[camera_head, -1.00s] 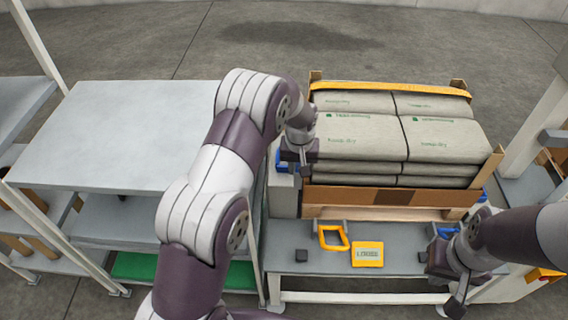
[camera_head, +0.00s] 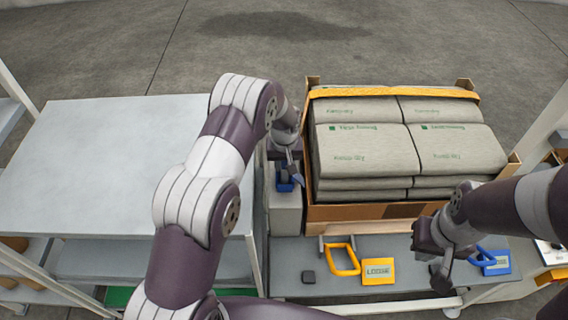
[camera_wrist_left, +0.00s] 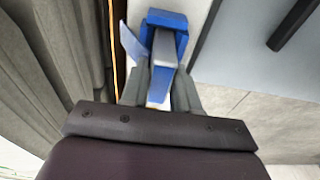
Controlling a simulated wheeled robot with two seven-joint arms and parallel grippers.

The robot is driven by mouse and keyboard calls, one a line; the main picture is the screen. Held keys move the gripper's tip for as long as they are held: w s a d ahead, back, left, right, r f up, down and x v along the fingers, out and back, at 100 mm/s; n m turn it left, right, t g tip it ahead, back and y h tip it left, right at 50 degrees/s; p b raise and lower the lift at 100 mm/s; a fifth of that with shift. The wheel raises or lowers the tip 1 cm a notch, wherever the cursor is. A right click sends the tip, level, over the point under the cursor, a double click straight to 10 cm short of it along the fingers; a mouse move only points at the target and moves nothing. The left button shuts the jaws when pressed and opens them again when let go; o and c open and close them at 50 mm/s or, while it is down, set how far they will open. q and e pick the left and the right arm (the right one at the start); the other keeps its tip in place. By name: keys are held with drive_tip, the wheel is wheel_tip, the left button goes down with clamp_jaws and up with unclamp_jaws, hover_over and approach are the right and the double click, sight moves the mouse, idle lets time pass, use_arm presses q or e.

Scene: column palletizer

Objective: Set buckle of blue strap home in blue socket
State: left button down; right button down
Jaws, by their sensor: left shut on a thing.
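My left gripper (camera_head: 290,166) is at the left side of the loaded crate, over a small blue part (camera_head: 285,184) on a pale grey block. In the left wrist view its fingers (camera_wrist_left: 161,88) are shut on a grey and blue buckle (camera_wrist_left: 158,98). The buckle's grey part runs up to the blue socket (camera_wrist_left: 168,20), which has a blue flap at its left. The two meet or overlap in this view; I cannot tell how deep the buckle sits. My right gripper (camera_head: 432,258) is low at the crate's front right, its jaw opening unclear.
The crate (camera_head: 375,212) holds stacked grey sacks under a yellow strap (camera_head: 390,92). A bare grey table (camera_head: 110,165) stands at left.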

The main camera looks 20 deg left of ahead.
use_arm(q)
drive_tip(key=shift+f, duration=0.25)
drive_tip(key=c, duration=0.8)
unclamp_jaws()
drive_tip(key=shift+c, duration=0.2)
drive_tip(key=shift+r, duration=0.15)
wheel_tip(320, 180, up, 12)
drive_tip(key=s, duration=0.1)
drive_tip(key=shift+s+d, duration=0.2)
